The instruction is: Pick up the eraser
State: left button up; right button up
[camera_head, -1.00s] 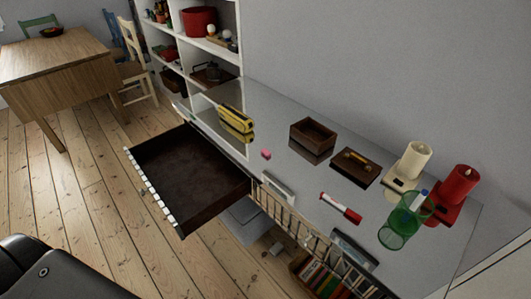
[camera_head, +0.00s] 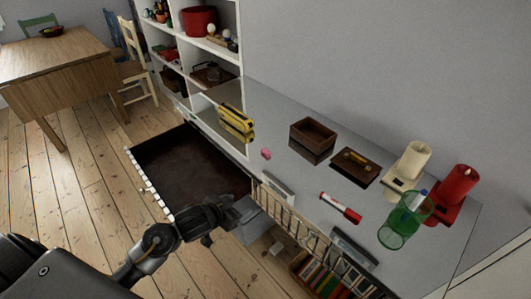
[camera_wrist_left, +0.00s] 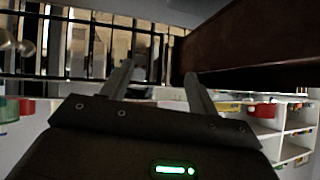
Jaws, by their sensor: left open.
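The eraser (camera_head: 265,153) is a small pink block. I cannot make out the eraser in the wrist view. My right gripper is not in view.
An open dark drawer (camera_head: 190,170) juts out left of the gripper. A yellow-black tool (camera_head: 236,119), wooden box (camera_head: 312,134), red-white marker (camera_head: 340,207), green glass (camera_head: 398,230), white candle (camera_head: 412,160) and red candle (camera_head: 457,186) stand or lie on top. Wire rails (camera_head: 285,212) line the front.

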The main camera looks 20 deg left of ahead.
pick_arm(q)
jog(key=w+a+r+m+t+h, duration=0.15)
jog(key=w+a+r+h, duration=0.25)
jog(key=w+r, duration=0.6)
send_near(266, 151)
jog(key=x, duration=0.3)
jog(key=shift+a+f, duration=0.15)
jog(key=shift+f, duration=0.05)
jog(key=shift+x, duration=2.65)
jog(key=shift+r, duration=0.2)
jog(key=c, duration=1.1)
jog(key=shift+o, duration=0.2)
jog(key=shift+r, duration=0.1)
